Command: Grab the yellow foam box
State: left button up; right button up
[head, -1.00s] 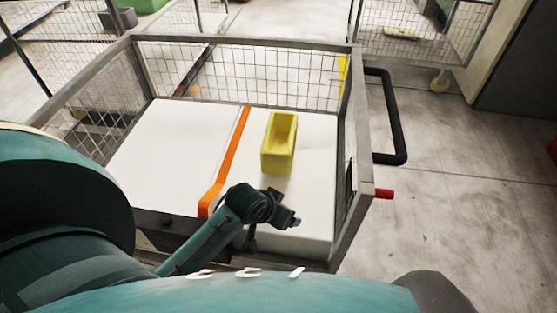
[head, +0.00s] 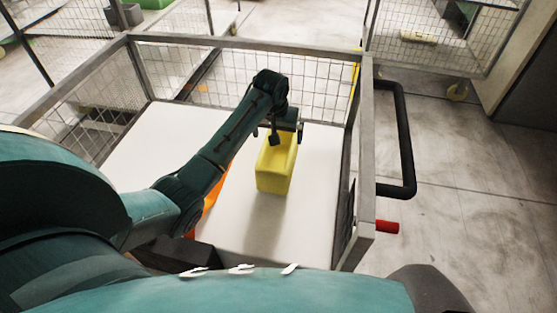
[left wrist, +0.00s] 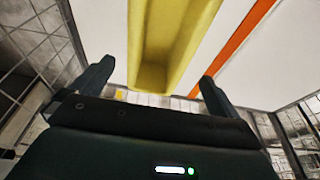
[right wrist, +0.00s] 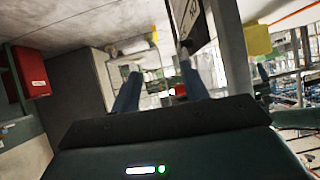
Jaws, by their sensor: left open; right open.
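The yellow foam box (head: 275,172) is an open-topped block with a hollow in it. It sits on the white surface inside the mesh-walled cart, in the right half. My left gripper (head: 279,130) is open over the far end of the box, with one finger on each side. In the left wrist view the box (left wrist: 150,79) lies between the two fingers of my left gripper (left wrist: 155,84), with gaps on both sides. My right gripper (right wrist: 160,82) is open and empty in the right wrist view, outside the head view.
The cart's grey frame (head: 362,165) rises around the white surface. A black handle (head: 405,140) and a red peg (head: 387,227) stick out on its right. An orange strap (left wrist: 240,43) runs across the surface. A grey post stands near my right gripper.

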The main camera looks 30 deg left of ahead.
pick_arm(q)
notch_tip(320, 180, down, 3)
send_over(279, 163)
jog(key=shift+f+b, duration=0.45)
jog(key=shift+f, duration=2)
jog(key=shift+f, duration=0.25)
jog(key=shift+c, duration=0.3)
jog(key=c, duration=0.7)
jog(key=shift+c, duration=0.2)
